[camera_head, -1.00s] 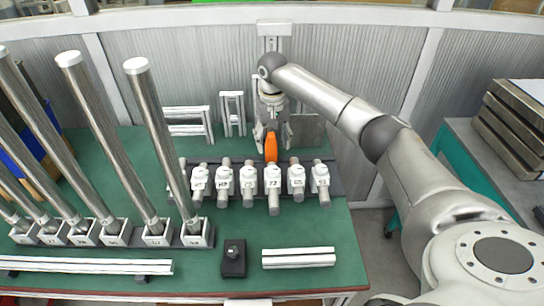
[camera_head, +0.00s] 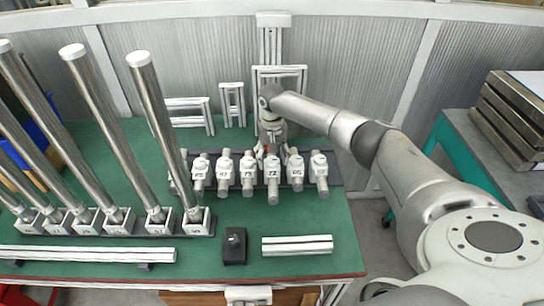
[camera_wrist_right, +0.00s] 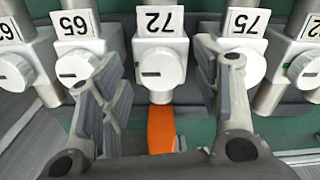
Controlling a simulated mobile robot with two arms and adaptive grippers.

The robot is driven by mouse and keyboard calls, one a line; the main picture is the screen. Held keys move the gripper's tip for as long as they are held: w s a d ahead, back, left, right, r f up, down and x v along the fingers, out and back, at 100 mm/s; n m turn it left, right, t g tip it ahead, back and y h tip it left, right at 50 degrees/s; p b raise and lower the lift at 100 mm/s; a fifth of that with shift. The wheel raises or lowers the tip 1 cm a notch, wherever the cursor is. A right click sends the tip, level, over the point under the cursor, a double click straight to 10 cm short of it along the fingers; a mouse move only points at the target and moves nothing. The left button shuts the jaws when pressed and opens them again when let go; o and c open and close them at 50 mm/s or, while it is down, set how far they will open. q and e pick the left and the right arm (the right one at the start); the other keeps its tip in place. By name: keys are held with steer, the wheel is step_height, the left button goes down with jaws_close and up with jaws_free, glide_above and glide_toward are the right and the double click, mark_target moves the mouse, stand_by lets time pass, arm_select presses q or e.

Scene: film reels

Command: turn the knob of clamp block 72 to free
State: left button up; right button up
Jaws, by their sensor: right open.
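Clamp block 72 (camera_head: 272,172) is a white block in the row on the green table. In the right wrist view its label reads upside down, above a round white knob (camera_wrist_right: 160,68) with a dark level slot. My right gripper (camera_wrist_right: 150,70) is open, one finger on each side of block 72, and the knob shows uncovered between them. An orange part (camera_wrist_right: 161,130) shows below the knob; I cannot tell what it is fixed to. In the head view my right gripper (camera_head: 271,148) is behind block 72, its fingertips partly hidden. My left gripper is not in view.
Block 65 (camera_wrist_right: 78,62) and block 75 (camera_wrist_right: 238,68) stand close on either side, each partly behind a finger. Tall metal tubes (camera_head: 165,120) stand at the left. A dark block (camera_head: 234,248) and a white rail (camera_head: 297,245) lie in front.

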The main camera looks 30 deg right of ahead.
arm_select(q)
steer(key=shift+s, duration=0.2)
arm_select(e)
steer(key=shift+c, duration=0.5)
steer(key=c, duration=0.9)
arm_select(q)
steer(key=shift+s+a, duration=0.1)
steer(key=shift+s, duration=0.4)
arm_select(e)
steer(key=shift+c, duration=0.2)
